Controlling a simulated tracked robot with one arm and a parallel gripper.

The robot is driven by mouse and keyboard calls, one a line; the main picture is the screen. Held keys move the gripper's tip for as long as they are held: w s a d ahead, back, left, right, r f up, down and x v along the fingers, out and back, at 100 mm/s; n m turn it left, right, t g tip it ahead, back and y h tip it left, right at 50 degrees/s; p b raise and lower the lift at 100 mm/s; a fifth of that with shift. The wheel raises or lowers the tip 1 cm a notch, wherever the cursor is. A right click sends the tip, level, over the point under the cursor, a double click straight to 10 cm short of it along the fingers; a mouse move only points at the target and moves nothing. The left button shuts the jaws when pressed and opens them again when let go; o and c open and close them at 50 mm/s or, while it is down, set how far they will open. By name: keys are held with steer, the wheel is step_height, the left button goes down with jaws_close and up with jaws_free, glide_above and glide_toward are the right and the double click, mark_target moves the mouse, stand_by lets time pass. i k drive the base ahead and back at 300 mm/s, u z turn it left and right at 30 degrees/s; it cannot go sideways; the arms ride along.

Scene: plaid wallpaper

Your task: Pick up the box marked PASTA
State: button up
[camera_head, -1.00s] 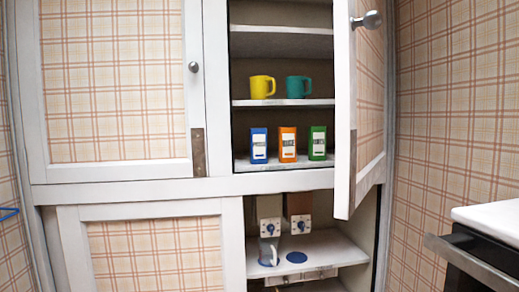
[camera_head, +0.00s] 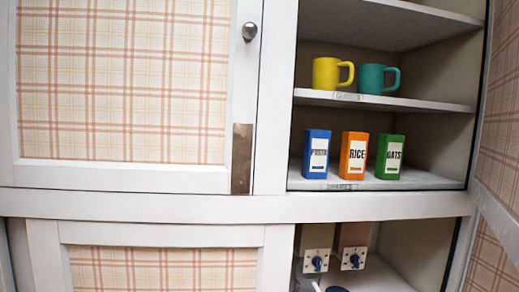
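The blue box (camera_head: 317,155) stands upright on the lower shelf of the open cupboard, leftmost in a row of three. Its white label carries blurred dark letters that look like PASTA. An orange box marked RICE (camera_head: 354,155) stands just to its right, and a green box marked OATS (camera_head: 389,156) stands right of that. Small gaps separate the boxes. My gripper is not in the picture, so its state and distance from the blue box do not show.
A yellow mug (camera_head: 326,74) and a teal mug (camera_head: 371,78) stand on the shelf above. A closed plaid cupboard door (camera_head: 123,80) with a round knob (camera_head: 249,32) lies left of the opening. Two dispensers with blue knobs (camera_head: 317,263) show in the compartment below.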

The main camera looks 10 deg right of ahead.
mark_target(316, 161)
steer(key=z, duration=0.15)
steer(key=i, duration=1.35)
steer(key=z, duration=0.65)
